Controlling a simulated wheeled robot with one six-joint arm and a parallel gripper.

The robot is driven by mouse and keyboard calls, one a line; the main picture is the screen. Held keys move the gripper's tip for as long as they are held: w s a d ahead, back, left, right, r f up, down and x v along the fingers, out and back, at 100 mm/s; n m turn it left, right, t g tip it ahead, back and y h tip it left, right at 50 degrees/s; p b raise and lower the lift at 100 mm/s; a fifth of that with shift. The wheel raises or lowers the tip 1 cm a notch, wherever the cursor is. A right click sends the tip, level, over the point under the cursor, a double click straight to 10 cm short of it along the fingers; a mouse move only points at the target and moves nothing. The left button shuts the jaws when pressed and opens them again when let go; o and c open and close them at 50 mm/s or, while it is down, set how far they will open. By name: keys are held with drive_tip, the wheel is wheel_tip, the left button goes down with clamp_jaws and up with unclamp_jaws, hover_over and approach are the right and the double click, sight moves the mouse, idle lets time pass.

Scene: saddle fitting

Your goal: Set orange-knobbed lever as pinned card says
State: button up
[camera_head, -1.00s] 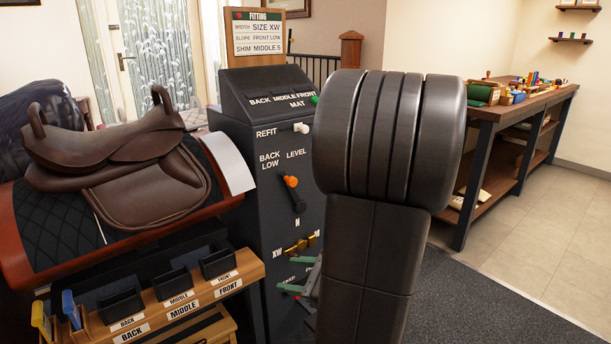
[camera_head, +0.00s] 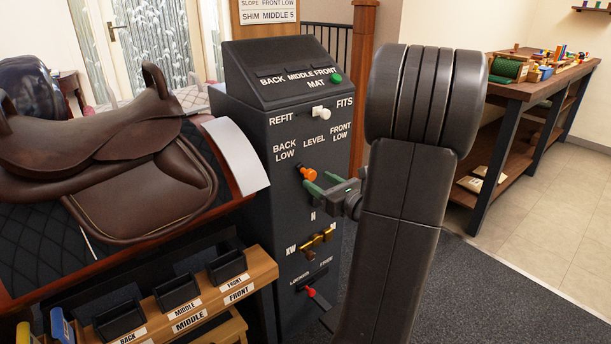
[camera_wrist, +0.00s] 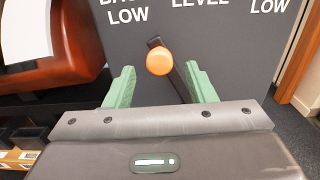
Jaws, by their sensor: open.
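The orange-knobbed lever (camera_head: 308,174) is on the front of the dark cabinet (camera_head: 262,200), its knob below and between the BACK LOW and LEVEL labels. FRONT LOW is printed to the right. The pinned card (camera_head: 268,10) is cut off at the top; it reads SLOPE FRONT LOW and SHIM MIDDLE 5. My gripper (camera_head: 318,183) is open, its green fingers close to the lever. In the wrist view the orange knob (camera_wrist: 159,61) shows between and slightly beyond the two fingertips (camera_wrist: 161,76).
A white-knobbed REFIT/FITS lever (camera_head: 320,112) is above, a brass handle (camera_head: 316,239) and a red-knobbed lever (camera_head: 311,292) below. A saddle (camera_head: 120,170) on its stand and a rack of black bins (camera_head: 178,290) are at left. A workbench (camera_head: 520,90) stands at right.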

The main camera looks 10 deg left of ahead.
sight(313, 177)
drive_tip(key=b+x, duration=0.1)
drive_tip(key=x, duration=0.5)
drive_tip(key=shift+w+a, duration=0.15)
drive_tip(key=shift+a, duration=0.1)
clamp_jaws()
